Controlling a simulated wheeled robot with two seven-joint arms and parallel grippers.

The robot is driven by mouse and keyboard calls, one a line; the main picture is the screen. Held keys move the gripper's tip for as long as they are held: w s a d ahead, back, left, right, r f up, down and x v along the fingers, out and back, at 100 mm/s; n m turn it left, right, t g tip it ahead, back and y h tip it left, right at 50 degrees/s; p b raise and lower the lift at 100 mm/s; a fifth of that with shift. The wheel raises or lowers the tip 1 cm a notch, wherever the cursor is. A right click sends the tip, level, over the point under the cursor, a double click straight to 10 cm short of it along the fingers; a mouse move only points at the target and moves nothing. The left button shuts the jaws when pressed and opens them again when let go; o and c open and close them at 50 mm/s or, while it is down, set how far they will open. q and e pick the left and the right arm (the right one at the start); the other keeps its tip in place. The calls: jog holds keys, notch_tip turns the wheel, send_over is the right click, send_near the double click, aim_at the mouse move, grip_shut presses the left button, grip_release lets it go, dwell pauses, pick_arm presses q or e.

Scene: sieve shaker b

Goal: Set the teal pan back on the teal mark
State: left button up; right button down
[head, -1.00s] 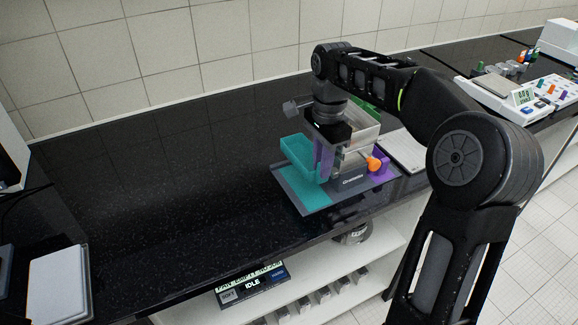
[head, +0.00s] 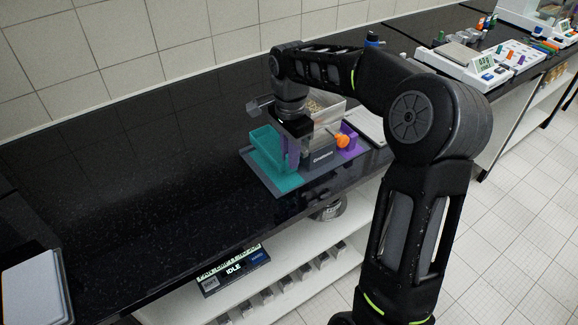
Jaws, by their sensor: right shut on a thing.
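The teal pan (head: 264,153) is an open, box-shaped tray at the left side of the sieve shaker. My right gripper (head: 291,156) is shut on the pan's right side, with its wrist above it. The teal mark (head: 287,186) is a flat patch on the left part of the grey mat. The pan is over the mark and covers much of it. I cannot tell whether the pan's underside touches it. My left gripper is not in view.
The shaker (head: 323,157) with an orange knob (head: 342,142) and a purple block (head: 350,136) stands right of the pan, close to my gripper.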

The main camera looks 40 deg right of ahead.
jog(key=shift+f+p, duration=0.45)
jog(key=shift+f, duration=1.8)
jog(key=c, duration=1.4)
grip_release()
jog(key=shift+o, duration=0.2)
jog(key=shift+f, duration=0.2)
notch_tip(320, 180, up, 8)
jog(key=shift+f+b, duration=0.1)
jog(key=shift+b, duration=0.8)
